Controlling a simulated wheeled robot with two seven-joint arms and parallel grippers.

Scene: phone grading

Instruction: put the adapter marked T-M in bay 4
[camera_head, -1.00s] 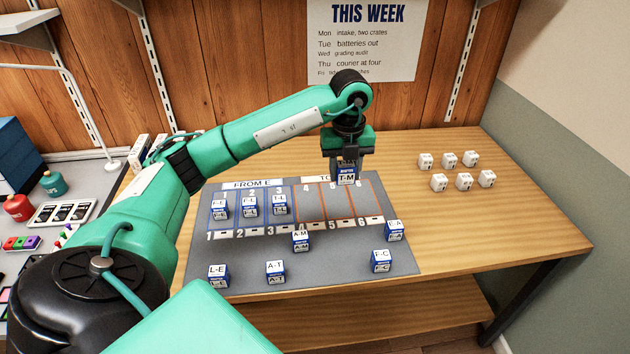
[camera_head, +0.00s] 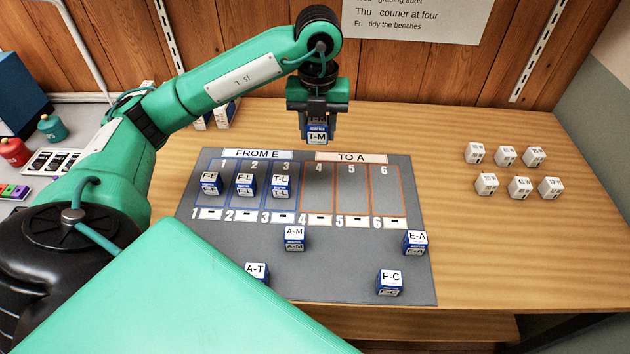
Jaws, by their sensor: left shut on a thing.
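The adapter marked T-M (camera_head: 317,136) is a small blue and white box. My left gripper (camera_head: 318,118) is shut on it and holds it above the back of the grey mat, near the left end of the TO A label. Bay 4 (camera_head: 319,190) is an orange-outlined lane on the mat (camera_head: 420,275); it is empty, and the held adapter is above its far end. Adapters F-L (camera_head: 210,183), another marked like it (camera_head: 245,184) and T-L (camera_head: 280,186) stand in bays 1, 2 and 3. My right gripper is not in view.
Bays 5 (camera_head: 352,190) and 6 (camera_head: 384,190) are empty. Adapters A-M (camera_head: 294,238), E-A (camera_head: 415,242), F-C (camera_head: 389,283) and A-T (camera_head: 257,272) stand on the mat in front of the bays. Several white cubes (camera_head: 520,187) stand on the table at the right.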

